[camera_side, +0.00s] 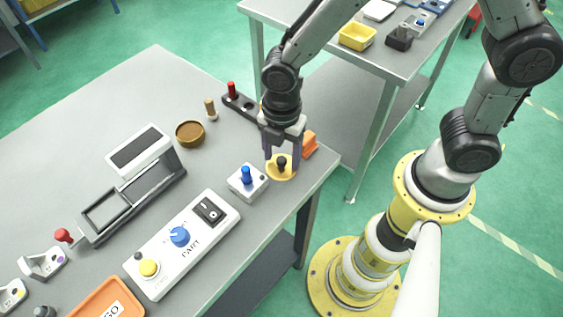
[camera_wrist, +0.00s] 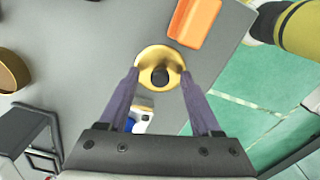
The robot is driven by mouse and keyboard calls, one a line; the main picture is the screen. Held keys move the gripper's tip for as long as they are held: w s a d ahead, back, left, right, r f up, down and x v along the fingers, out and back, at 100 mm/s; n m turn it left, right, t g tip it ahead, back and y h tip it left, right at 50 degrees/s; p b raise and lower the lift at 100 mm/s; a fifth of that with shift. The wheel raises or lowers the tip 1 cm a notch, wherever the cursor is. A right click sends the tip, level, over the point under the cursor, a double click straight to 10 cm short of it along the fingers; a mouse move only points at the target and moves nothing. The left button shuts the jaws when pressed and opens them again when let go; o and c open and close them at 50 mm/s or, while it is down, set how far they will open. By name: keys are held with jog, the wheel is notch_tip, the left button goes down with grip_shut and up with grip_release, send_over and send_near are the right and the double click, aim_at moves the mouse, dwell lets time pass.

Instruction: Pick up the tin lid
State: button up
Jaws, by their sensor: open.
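The tin lid (camera_side: 273,174) looks like a small round yellow disc with a dark knob (camera_side: 282,163) at its middle. It lies on the grey table near the right edge in the side view. In the wrist view the lid (camera_wrist: 147,62) lies just beyond and between the fingertips, with its knob (camera_wrist: 160,76) near the centre. My gripper (camera_side: 282,166) points down over the lid, one finger on each side of it. In the wrist view my gripper (camera_wrist: 160,82) is open with nothing between its fingers. I cannot tell the exact height of the fingertips above the table.
An orange block (camera_side: 310,144) lies close behind the lid. A white box with a blue knob (camera_side: 247,182) stands just left of it. A brown round bowl (camera_side: 190,133), a dark rack with a red peg (camera_side: 232,91) and a white control panel (camera_side: 181,245) are farther off.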

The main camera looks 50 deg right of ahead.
grip_shut()
jog(key=shift+r, duration=0.1)
dwell(0.4)
